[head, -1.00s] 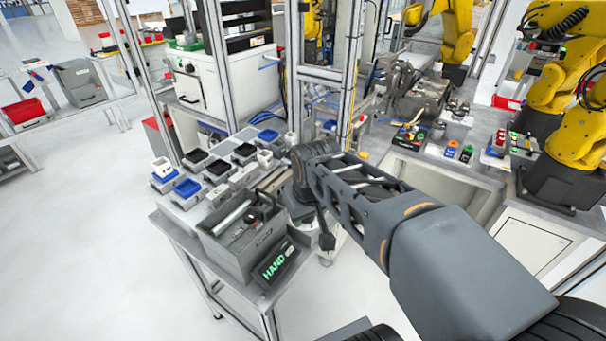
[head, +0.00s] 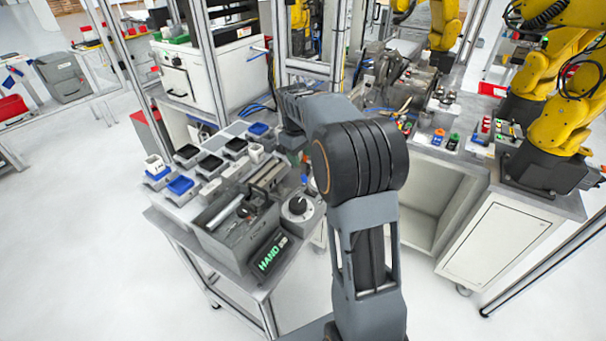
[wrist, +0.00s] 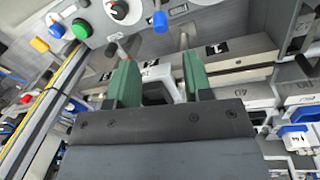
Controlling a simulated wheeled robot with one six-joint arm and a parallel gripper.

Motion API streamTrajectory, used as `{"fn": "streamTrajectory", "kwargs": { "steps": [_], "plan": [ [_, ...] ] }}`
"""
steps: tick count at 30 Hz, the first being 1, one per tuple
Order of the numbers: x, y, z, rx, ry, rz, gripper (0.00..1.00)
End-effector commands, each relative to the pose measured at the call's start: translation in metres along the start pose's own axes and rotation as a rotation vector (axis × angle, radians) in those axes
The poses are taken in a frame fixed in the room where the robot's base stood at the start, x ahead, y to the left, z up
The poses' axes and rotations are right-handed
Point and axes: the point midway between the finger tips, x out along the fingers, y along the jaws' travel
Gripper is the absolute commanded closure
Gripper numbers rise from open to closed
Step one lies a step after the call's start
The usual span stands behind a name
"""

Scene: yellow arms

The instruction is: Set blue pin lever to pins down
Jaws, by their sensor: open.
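In the wrist view, my gripper (wrist: 159,72) has its two green-padded fingers spread apart. A grey-white bracket shows between and beyond them; I cannot tell whether the fingers touch anything. A small blue knob (wrist: 56,31) sits at upper left between a yellow knob (wrist: 40,45) and a green one (wrist: 82,29). A blue part (wrist: 292,130) shows at the right edge. I cannot tell which of these blue pieces, if either, is the pin lever. In the head view my arm hides the gripper.
The head view shows a bench with a grey toolbox (head: 236,228), a black dial (head: 298,205), a HAND sign (head: 271,254) and several small trays. An aluminium post (head: 339,45) and yellow robot arms (head: 560,110) stand behind and to the right. The front floor is open.

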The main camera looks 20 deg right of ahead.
Motion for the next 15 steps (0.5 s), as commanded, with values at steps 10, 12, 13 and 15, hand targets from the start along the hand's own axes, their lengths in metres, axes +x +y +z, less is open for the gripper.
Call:
{"fn": "streamTrajectory", "kwargs": {
  "steps": [10, 12, 13, 15],
  "plan": [
    [0.061, -0.001, 0.001, 0.001, -0.002, -0.001, 0.54],
    [0.069, 0.0, 0.0, 0.001, -0.002, -0.001, 0.54],
    [0.071, 0.0, 0.0, 0.001, -0.001, 0.0, 0.54],
    [0.077, 0.0, 0.0, 0.001, -0.001, 0.0, 0.54]
  ]
}}
